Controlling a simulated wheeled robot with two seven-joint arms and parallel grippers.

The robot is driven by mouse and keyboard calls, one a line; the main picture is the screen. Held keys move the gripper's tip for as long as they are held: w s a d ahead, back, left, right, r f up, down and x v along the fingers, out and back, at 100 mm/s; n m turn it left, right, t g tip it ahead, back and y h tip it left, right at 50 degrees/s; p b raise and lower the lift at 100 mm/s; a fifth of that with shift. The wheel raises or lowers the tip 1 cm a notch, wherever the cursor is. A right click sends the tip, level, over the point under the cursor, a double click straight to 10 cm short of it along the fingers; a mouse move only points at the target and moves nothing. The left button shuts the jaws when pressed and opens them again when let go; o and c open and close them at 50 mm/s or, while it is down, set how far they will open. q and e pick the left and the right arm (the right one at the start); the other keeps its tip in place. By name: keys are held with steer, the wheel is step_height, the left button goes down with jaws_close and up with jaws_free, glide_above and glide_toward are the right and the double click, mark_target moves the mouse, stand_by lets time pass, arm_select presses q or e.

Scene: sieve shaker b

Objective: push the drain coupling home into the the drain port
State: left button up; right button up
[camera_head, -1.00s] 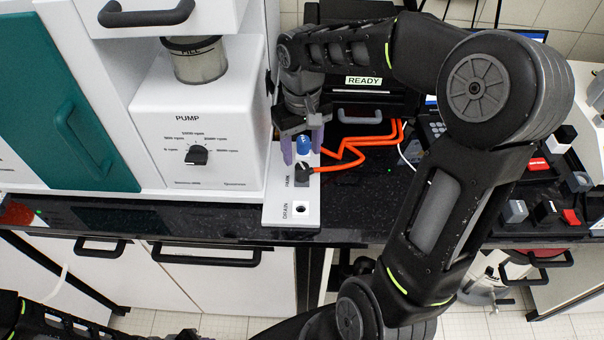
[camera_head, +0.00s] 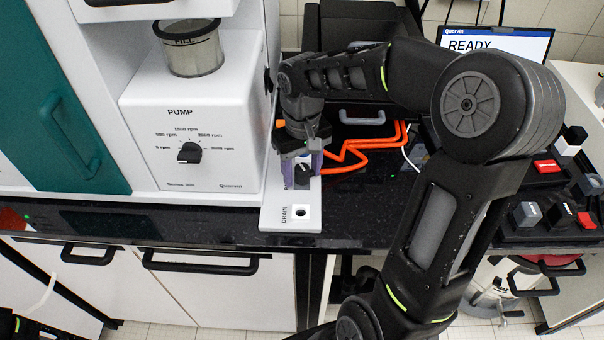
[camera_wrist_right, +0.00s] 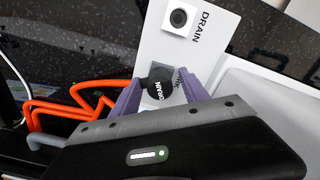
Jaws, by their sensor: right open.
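The drain coupling (camera_wrist_right: 160,82) is a black round fitting with a tag reading DRAIN. In the head view its dark body (camera_head: 304,174) shows under my right gripper, on the white strip by the PARK lettering. My right gripper (camera_head: 303,180) is open. In the right wrist view its two purple fingers (camera_wrist_right: 162,86) stand on either side of the coupling; whether they touch it I cannot tell. The drain port (camera_head: 301,212) is a dark hole in a white block, nearer the front of the strip. It also shows in the wrist view (camera_wrist_right: 179,18). My left gripper is out of view.
Orange hoses (camera_head: 350,157) run right of the strip. The white pump unit (camera_head: 190,140) stands close on the left. Several small blocks lie in a dark tray (camera_head: 515,237) at the right. The black counter's front edge lies just before the strip.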

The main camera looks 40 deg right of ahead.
mark_target(302, 167)
steer(key=shift+c, duration=0.2)
stand_by(0.6)
jaws_close()
stand_by(0.4)
steer(key=shift+r, duration=0.15)
stand_by(0.3)
steer(key=shift+r+p, duration=2.25)
steer(key=shift+r, duration=0.65)
steer(key=shift+r+p, duration=1.1)
steer(key=shift+r, duration=0.4)
